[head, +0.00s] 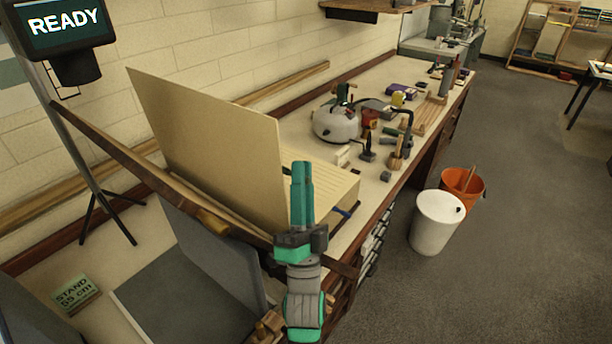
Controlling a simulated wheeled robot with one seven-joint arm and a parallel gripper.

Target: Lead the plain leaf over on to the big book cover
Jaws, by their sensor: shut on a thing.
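The plain leaf (205,150) is a large cream sheet standing steeply upright on the bench, at the left of centre. My gripper (301,172), green with a dark wrist, points up at the leaf's right edge and is shut on that edge. The fingers hide the exact contact. A thick cream block like a book (335,185) lies flat just right of the leaf, with a dark blue edge showing below. I cannot tell for sure which surface is the big book cover.
A rounded grey pot (337,122) and several tools crowd the bench beyond the block. White (436,222) and orange (474,190) buckets stand on the floor.

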